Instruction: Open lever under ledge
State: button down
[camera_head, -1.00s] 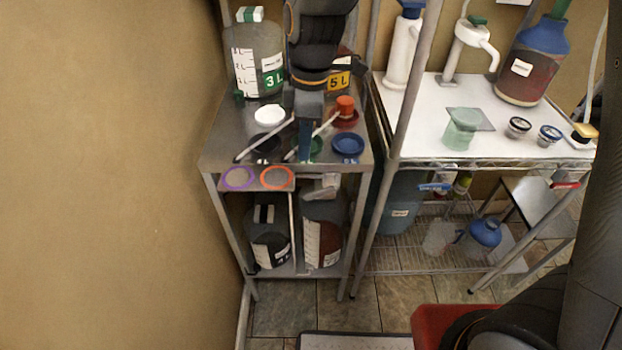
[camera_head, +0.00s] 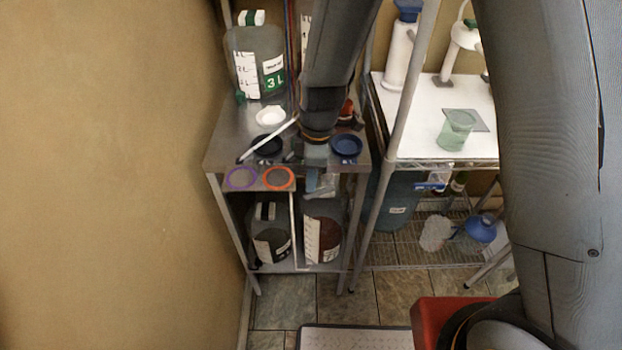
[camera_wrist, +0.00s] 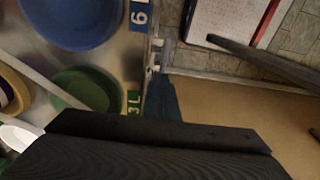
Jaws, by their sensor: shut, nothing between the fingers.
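My gripper (camera_head: 311,181) hangs at the front edge of the metal table (camera_head: 232,150), its blue-grey fingers pointing down just past the ledge. The fingers are together and hold nothing. They also show in the wrist view (camera_wrist: 162,98), beside the table edge. Just behind and right of them, under the ledge, is a pale grey fitting (camera_head: 327,187) above the red-brown jug (camera_head: 323,238). I cannot tell whether it is the lever, or whether the fingers touch it. A dark jug (camera_head: 270,240) stands to its left on the lower shelf.
On the tabletop are a blue dish (camera_head: 346,145), a white dish (camera_head: 270,116) and a 3 L jug (camera_head: 258,65). A white-topped rack (camera_head: 445,160) stands right. Floor in front is partly clear.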

jog(key=shift+a+f+b, duration=0.25)
jog(key=shift+f+b, duration=0.4)
jog(key=shift+b, duration=0.3)
dwell(0.6)
jog(key=shift+f+b, duration=0.3)
jog(key=shift+b, duration=0.1)
jog(key=shift+a+f+b, duration=0.1)
jog(key=shift+f+b, duration=0.75)
jog(key=shift+b, duration=0.15)
jog(key=shift+f, duration=0.1)
dwell(0.9)
jog(key=shift+r+p, duration=0.4)
jog(key=shift+r, duration=0.4)
jog(key=shift+r, duration=0.1)
jog(key=shift+d+r+b, duration=0.2)
jog(key=shift+r+b, duration=0.2)
jog(key=shift+r, duration=1.5)
jog(key=shift+d+r+b, duration=0.15)
jog(key=shift+r+b, duration=0.2)
jog(key=shift+r, duration=1.55)
